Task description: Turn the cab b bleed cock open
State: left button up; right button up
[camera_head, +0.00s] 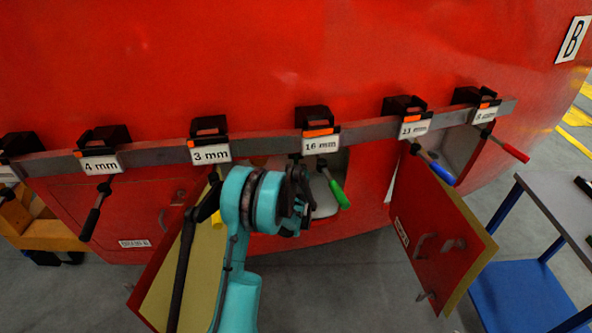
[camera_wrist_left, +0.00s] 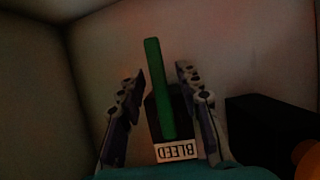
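The bleed cock has a green handle (camera_wrist_left: 155,75) on a dark body and stands upright in the left wrist view, leaning slightly. A white "BLEED" label (camera_wrist_left: 177,151) sits at its foot and appears upside down. My left gripper (camera_wrist_left: 160,78) is open, with one finger on each side of the handle. Small gaps show between both fingers and the handle. In the head view my teal left arm reaches into an open compartment of the red nosecone (camera_head: 260,60), and its fingers and the cock are hidden there. A "B" sign (camera_head: 572,40) is on the nosecone. My right gripper is not in view.
A grey rail (camera_head: 260,147) with size-labelled tools crosses above the compartments. A green-handled tool (camera_head: 338,192) hangs just right of my arm. Open doors stand left (camera_head: 187,275) and right (camera_head: 440,240). A blue cart (camera_head: 520,295) is at right. A black block (camera_wrist_left: 265,130) sits beside the cock.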

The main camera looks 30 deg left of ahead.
pick_arm(q)
grip_shut()
jog(key=w+d+r+n+t+h, duration=0.2)
jog(key=d+r+n+t+h, duration=0.2)
jog(key=n, duration=0.9)
jog(key=shift+w+r+t, duration=0.25)
jog(key=shift+r+t, duration=0.15)
jog(key=shift+t, duration=0.8)
jog(key=shift+d+n, duration=0.1)
jog(key=shift+n, duration=0.3)
grip_release()
